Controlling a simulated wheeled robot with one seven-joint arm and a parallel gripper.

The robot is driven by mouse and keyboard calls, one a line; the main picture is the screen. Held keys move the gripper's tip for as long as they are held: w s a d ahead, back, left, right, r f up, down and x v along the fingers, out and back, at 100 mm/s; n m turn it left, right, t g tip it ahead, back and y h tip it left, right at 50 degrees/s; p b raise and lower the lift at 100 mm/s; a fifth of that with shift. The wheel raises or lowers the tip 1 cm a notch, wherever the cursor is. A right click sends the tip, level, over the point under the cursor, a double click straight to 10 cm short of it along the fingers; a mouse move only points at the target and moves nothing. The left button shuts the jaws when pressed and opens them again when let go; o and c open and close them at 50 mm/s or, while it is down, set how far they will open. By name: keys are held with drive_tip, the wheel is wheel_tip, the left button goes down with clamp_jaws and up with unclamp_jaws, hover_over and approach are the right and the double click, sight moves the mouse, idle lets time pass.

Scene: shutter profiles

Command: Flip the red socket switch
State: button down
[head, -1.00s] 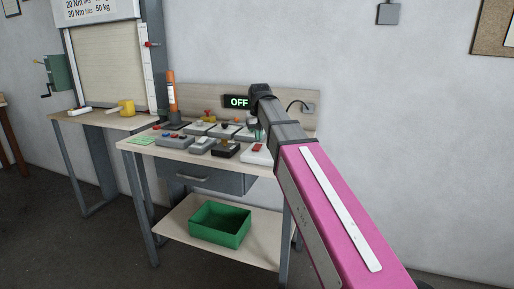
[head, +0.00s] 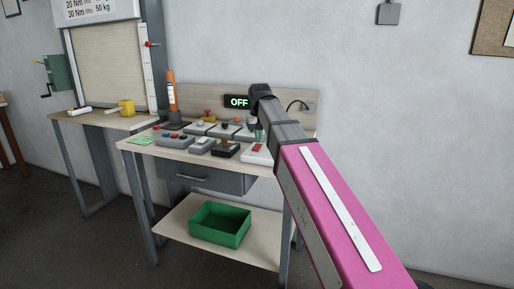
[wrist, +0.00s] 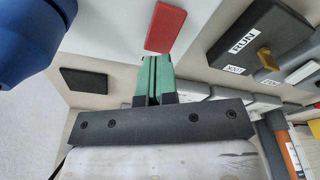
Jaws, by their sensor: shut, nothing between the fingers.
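The red socket switch (wrist: 165,27) is a flat red rocker on a white block (head: 254,158). In the head view the switch (head: 258,147) is at the front right of the bench top. My gripper (wrist: 157,58) has green fingers, which are together and empty. Their tips are right at the near edge of the red switch in the wrist view; I cannot tell whether they touch it. In the head view the gripper (head: 258,136) is just above and behind the switch, partly hidden by my arm. The switch's tilt is unclear.
A display (head: 238,102) on the back board reads OFF. A black box (wrist: 255,38) labelled RUN, with a brass lever, stands beside the white block. A rounded blue thing (wrist: 30,35) is close on the other side. Several other control boxes fill the bench.

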sight(258, 145)
drive_tip(key=shift+f, duration=1.15)
idle(1.3)
drive_tip(key=shift+r, duration=3.5)
